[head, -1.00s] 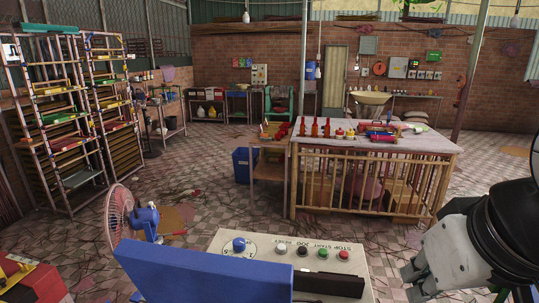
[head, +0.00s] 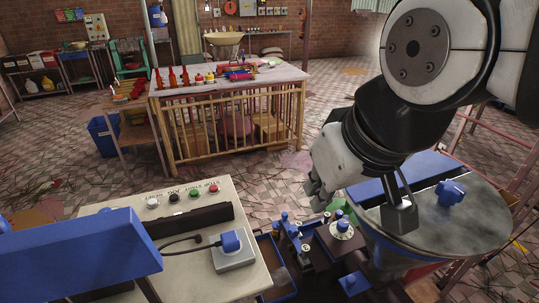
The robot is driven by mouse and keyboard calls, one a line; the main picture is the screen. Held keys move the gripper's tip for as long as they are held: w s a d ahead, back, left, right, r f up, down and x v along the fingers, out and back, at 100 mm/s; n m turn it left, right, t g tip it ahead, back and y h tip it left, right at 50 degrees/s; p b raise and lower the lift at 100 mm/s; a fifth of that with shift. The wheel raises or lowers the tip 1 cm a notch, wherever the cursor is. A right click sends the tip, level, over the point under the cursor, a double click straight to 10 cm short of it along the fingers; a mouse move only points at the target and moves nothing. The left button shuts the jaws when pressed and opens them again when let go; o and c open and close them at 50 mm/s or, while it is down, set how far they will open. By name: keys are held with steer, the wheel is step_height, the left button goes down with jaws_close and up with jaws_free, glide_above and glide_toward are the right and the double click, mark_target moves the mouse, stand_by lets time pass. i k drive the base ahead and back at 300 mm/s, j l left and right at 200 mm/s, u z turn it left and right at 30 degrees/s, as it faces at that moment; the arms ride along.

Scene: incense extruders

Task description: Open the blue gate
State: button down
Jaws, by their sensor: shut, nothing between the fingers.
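Several blue parts show in the head view, and I cannot tell for sure which is the gate. A blue flat panel (head: 75,258) slopes across the lower left. My gripper (head: 317,192) is shut and empty, left of the drum top and above the blue-and-dark mechanism (head: 315,240). It looks apart from these blue parts. My arm hides part of the drum and its blue bar.
A control box (head: 110,220) with coloured buttons and a plugged cable stands left of the mechanism. A wooden table (head: 205,90) with red bottles stands behind. A blue bin (head: 103,136) is on the floor. Tiled floor is open between table and machine.

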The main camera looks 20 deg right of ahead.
mark_target(358, 280)
steer(key=k+z, duration=0.25)
steer(key=z, duration=0.25)
steer(key=k+j, duration=0.1)
steer(key=k, duration=0.4)
steer(key=k+j+z, duration=0.1)
steer(key=k, duration=0.4)
